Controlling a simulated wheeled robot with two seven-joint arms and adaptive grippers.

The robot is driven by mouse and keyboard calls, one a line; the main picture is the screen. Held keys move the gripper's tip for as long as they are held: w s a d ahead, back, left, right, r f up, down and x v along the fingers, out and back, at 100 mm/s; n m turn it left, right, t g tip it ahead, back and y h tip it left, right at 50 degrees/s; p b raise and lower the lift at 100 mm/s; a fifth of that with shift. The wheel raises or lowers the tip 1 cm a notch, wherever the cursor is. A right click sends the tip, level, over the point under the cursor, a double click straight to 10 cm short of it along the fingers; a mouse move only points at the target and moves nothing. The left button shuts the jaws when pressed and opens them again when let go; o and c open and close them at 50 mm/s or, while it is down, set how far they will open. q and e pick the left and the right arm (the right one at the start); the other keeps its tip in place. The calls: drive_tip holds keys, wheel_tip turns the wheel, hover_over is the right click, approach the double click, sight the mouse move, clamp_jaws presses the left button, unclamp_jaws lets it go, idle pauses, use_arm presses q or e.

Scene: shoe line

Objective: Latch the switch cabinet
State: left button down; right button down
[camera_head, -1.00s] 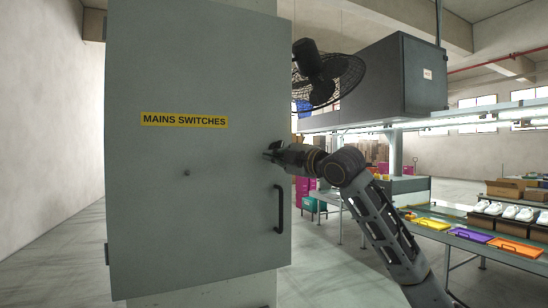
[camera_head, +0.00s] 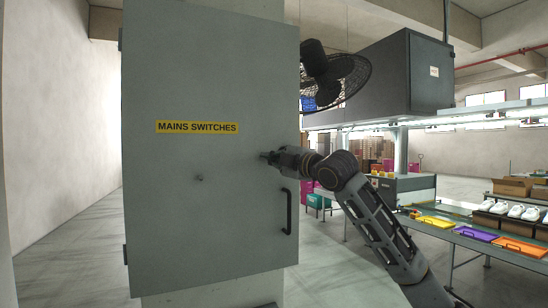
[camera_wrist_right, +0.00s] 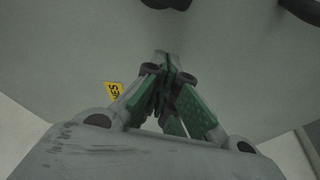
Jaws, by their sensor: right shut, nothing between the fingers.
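The switch cabinet (camera_head: 220,80) stands upright at left centre in the head view, its grey door facing me with a yellow MAINS SWITCHES label (camera_head: 197,127). My right gripper (camera_head: 264,156) is in front of the door, above the handle, shut and empty. In the right wrist view its green-padded fingers (camera_wrist_right: 172,68) meet close to the door; contact is unclear. My left gripper is out of view.
Dark rounded parts show at the top of the wrist view, not identifiable. Right of the cabinet are a black fan (camera_head: 335,75), a dark overhead box (camera_head: 415,72) and a bench with coloured trays (camera_head: 475,236) and white shoes (camera_head: 515,210). Floor left of the cabinet is clear.

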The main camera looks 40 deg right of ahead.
drive_tip(key=s+b, duration=0.5)
drive_tip(key=s, duration=0.5)
drive_tip(key=shift+d+f+b, duration=0.35)
drive_tip(key=shift+f, duration=0.05)
drive_tip(key=shift+m, duration=0.3)
idle(0.5)
